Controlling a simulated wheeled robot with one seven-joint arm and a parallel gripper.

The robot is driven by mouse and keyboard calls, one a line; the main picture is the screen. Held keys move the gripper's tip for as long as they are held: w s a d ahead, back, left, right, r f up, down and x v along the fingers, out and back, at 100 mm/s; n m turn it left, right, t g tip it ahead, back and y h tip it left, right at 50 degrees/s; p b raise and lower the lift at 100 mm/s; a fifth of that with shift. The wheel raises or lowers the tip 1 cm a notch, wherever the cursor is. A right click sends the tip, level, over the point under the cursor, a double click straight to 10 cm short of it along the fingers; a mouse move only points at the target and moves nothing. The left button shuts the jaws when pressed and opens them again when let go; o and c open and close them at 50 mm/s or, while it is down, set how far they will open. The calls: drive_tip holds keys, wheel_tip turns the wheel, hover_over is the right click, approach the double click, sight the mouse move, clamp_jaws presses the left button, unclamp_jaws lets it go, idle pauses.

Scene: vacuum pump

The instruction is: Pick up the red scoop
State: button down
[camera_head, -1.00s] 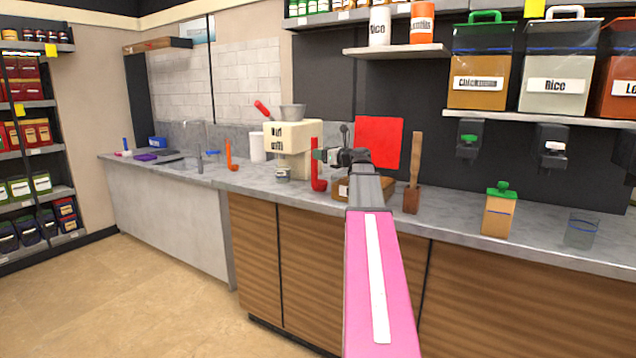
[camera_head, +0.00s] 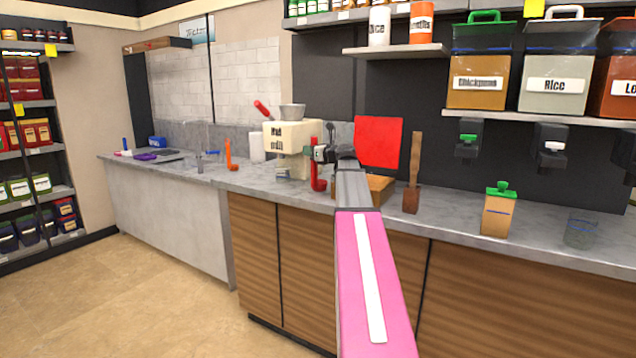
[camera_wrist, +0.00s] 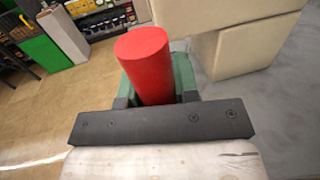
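The red scoop (camera_head: 315,170) stands upright on the counter, left of my arm in the head view, its bowl end low near the counter top. Its thick red handle fills the middle of the wrist view (camera_wrist: 150,65). My gripper (camera_head: 318,153) is at the handle's upper part. In the wrist view its green fingers (camera_wrist: 157,90) lie close against both sides of the handle, and it looks shut on it. The handle hides part of the fingers.
A cream mill (camera_head: 286,137) stands just left of the scoop and close to my gripper. A red board (camera_head: 378,142), a brown wooden tool (camera_head: 413,175) and a green-topped container (camera_head: 499,212) stand to the right.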

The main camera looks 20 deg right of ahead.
drive_tip(key=shift+r, duration=0.1)
drive_tip(key=s+a+r, duration=0.6)
drive_tip(key=a+r, duration=0.4)
drive_tip(key=shift+r, duration=0.4)
idle(0.6)
